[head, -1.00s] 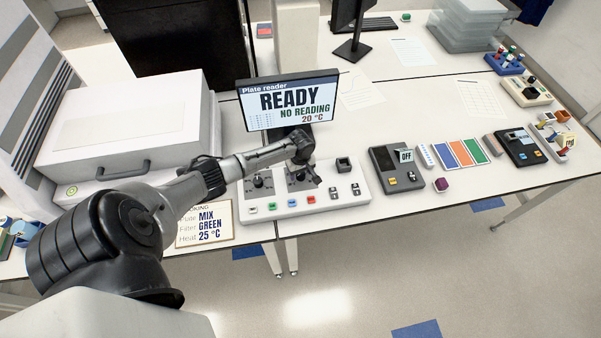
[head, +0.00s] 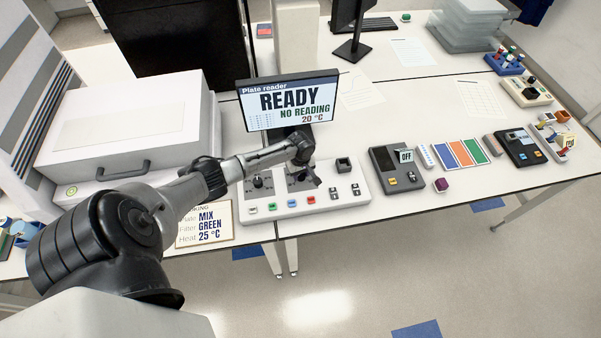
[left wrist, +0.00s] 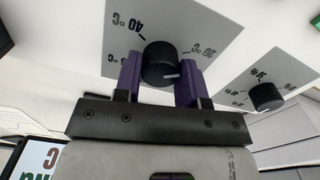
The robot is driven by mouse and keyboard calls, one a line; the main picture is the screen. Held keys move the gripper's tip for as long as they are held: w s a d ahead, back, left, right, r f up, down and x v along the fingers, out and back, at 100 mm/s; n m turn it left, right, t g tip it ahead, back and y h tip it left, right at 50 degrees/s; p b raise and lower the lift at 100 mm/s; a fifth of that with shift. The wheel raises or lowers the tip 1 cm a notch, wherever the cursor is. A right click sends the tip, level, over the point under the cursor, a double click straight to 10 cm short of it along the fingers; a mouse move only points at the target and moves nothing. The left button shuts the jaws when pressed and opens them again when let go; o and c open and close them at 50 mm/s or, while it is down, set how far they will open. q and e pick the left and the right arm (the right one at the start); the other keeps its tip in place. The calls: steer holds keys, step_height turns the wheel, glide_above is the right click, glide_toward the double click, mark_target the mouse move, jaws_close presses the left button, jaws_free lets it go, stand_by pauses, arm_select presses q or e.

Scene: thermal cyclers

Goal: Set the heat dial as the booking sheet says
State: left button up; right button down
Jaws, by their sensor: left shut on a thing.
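My left gripper (head: 303,184) is over the control panel (head: 318,203), its fingers partly hidden by the arm. In the left wrist view, its purple fingers (left wrist: 160,82) are shut on the sides of the black heat dial (left wrist: 159,56). The dial's white mark points right in that view. Upside-down labels around it include 40 °C at upper left and 20 °C at right; another is partly hidden. The booking sheet (head: 207,236) reads Plate MIX, Filter GREEN, Heat 25 °C. The plate reader screen (head: 291,101) shows READY, NO READING, 20 °C. My right gripper is not in view.
A second black dial (head: 259,182) sits left of the gripper on the panel. Coloured buttons line the panel's front edge, with small switches at right. A dark device marked OFF (head: 397,170) and colour cards (head: 461,153) are farther right. The screen stands close behind the gripper.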

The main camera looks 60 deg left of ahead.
arm_select(q)
steer(key=shift+r+m+p, duration=0.1)
steer(key=shift+m+p, duration=0.65)
steer(key=shift+m, duration=0.45)
steer(key=m+p, duration=0.1)
steer(key=m, duration=0.1)
steer(key=shift+m, duration=0.4)
steer(key=m, duration=0.4)
steer(key=shift+p, duration=0.3)
steer(key=shift+m, duration=1.2)
steer(key=o, duration=0.9)
steer(key=shift+w, duration=0.1)
